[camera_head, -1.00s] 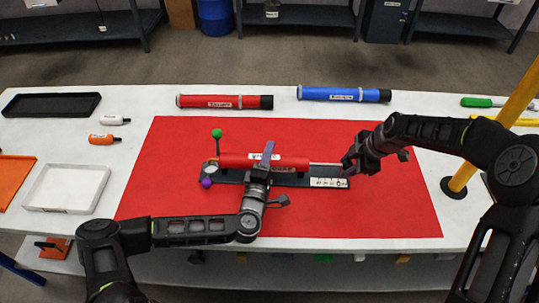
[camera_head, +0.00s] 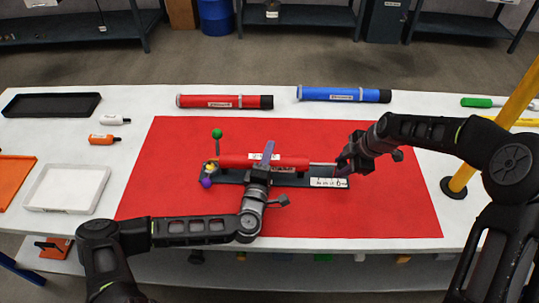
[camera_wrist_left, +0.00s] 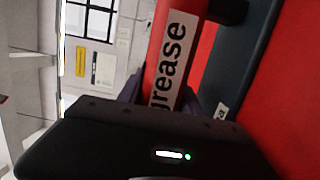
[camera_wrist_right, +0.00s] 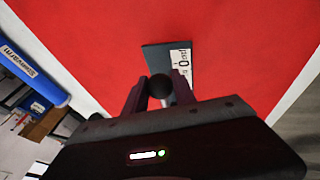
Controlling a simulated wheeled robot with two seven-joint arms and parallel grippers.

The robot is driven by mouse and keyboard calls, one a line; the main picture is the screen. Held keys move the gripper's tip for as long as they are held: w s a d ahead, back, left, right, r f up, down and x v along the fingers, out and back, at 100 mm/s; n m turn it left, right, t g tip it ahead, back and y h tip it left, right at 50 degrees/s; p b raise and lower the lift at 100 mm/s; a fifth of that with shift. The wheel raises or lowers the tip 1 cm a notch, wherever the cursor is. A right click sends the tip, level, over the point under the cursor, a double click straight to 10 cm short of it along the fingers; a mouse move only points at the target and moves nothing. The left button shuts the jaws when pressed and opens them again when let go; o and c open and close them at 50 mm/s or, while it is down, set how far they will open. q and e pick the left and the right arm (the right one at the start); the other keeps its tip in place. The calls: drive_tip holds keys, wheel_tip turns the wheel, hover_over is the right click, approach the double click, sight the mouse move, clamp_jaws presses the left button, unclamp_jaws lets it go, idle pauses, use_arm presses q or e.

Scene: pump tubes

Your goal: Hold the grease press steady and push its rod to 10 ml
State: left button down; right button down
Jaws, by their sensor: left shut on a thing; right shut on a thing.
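The grease press is a red tube (camera_head: 235,160) on a dark base (camera_head: 225,176), lying on the red mat. Its "grease" label (camera_wrist_left: 168,62) shows in the left wrist view. My left gripper (camera_head: 265,160) is shut around the middle of the tube. The thin rod (camera_head: 322,163) comes out of the tube's right end. My right gripper (camera_head: 345,166) is shut on the rod's black ball end (camera_wrist_right: 160,86). A white scale (camera_head: 328,183) lies on the base below the rod; its marks are too small to read. A yellow lump (camera_head: 211,168) shows at the left end.
A green ball on a post (camera_head: 217,134) and a purple ball (camera_head: 206,183) are at the press's left end. A red tube (camera_head: 225,101) and a blue tube (camera_head: 345,94) lie behind the mat. A yellow pole (camera_head: 495,130) stands at the right.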

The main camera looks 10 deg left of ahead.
use_arm(q)
drive_tip(key=shift+d, duration=0.1)
use_arm(e)
drive_tip(key=shift+s+a, duration=0.1)
drive_tip(key=shift+a, duration=0.2)
drive_tip(key=shift+d, duration=0.35)
drive_tip(key=c, duration=0.8)
unclamp_jaws()
drive_tip(key=shift+c, duration=0.2)
drive_tip(key=shift+v, duration=3.5)
use_arm(q)
drive_tip(key=c, duration=0.7)
unclamp_jaws()
